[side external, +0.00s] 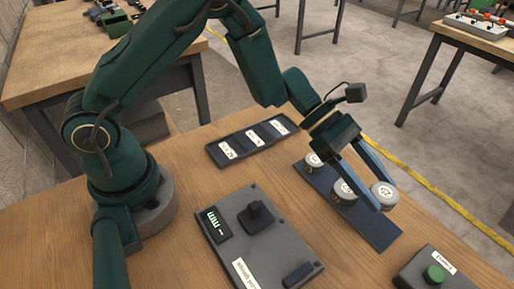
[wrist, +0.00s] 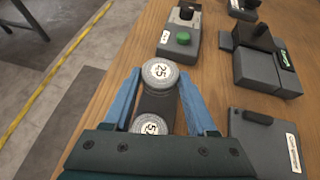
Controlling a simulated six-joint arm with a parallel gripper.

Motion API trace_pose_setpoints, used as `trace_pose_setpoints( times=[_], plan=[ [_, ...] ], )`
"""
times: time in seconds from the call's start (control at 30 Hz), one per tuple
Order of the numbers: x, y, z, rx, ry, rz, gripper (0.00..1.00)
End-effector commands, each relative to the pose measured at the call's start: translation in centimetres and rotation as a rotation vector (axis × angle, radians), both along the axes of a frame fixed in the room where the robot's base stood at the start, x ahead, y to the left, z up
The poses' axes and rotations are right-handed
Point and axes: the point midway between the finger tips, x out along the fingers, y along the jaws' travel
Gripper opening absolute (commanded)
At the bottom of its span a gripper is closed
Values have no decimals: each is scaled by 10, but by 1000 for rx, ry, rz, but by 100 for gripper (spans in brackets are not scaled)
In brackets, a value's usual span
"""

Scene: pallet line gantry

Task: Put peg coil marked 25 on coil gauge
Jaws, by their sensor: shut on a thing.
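The peg coil marked 25 (wrist: 160,72) is a pale round piece with a white numbered top, gripped between the fingertips of my gripper (wrist: 160,82). In the side view the held coil (side external: 384,193) is over the dark blue strip (side external: 372,229); whether it touches the strip I cannot tell. Two other coils, a middle one (side external: 343,190) and a far one (side external: 313,160), are on the strip. The coil gauge (side external: 227,248) appears to be the grey box with a lit display, a black post and a white label. Part of it shows in the wrist view (wrist: 250,142).
A black tray (side external: 232,153) with white labels lies behind the gauge. A box with a green button (side external: 433,274) stands at the right front. The wrist view also shows a grey device with a green display (wrist: 268,73). Bare wood lies between strip and gauge.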

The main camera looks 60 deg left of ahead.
Motion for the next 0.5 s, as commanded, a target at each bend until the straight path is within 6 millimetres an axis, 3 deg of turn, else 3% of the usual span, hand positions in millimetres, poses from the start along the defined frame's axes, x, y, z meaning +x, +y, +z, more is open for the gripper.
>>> trace_pose_setpoints(
  times=[0.2, 0.5],
  plan=[
    [7, 47, 29, -2, -5, 7, 0],
    [12, 87, 53, -3, -2, 4, 0]
  ],
)
